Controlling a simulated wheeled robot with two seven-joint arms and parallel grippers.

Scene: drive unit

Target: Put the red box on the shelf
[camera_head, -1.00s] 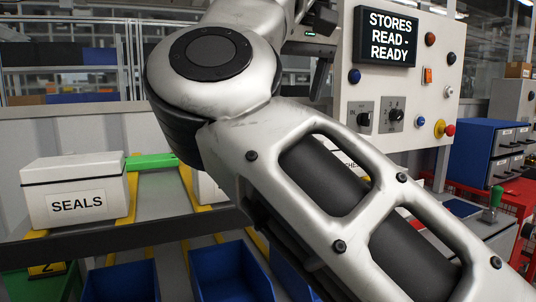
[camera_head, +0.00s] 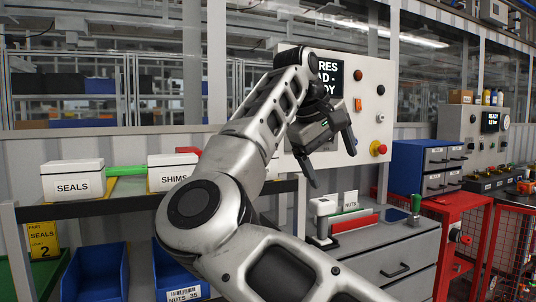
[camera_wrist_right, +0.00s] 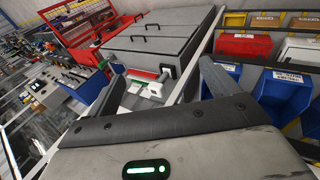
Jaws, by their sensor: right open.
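A low red box-like piece (camera_head: 355,222) lies on the grey bench top beside a white fixture; I cannot tell for sure that it is the red box. It shows small in the right wrist view (camera_wrist_right: 166,73). Another red patch (camera_head: 195,151) shows behind the SHIMS box, mostly hidden by my arm. The shelf (camera_head: 130,204) at the left carries white SEALS (camera_head: 73,181) and SHIMS (camera_head: 172,172) boxes. My right gripper (camera_head: 331,160) is open and empty, in front of the control panel and above the bench. My left gripper is out of view.
The control panel (camera_head: 368,100) stands behind my gripper. A white fixture (camera_head: 322,220) stands on the bench. A blue drawer cabinet (camera_head: 424,165) and a red cart (camera_head: 462,208) are at the right. Blue bins (camera_head: 95,272) sit below the shelf.

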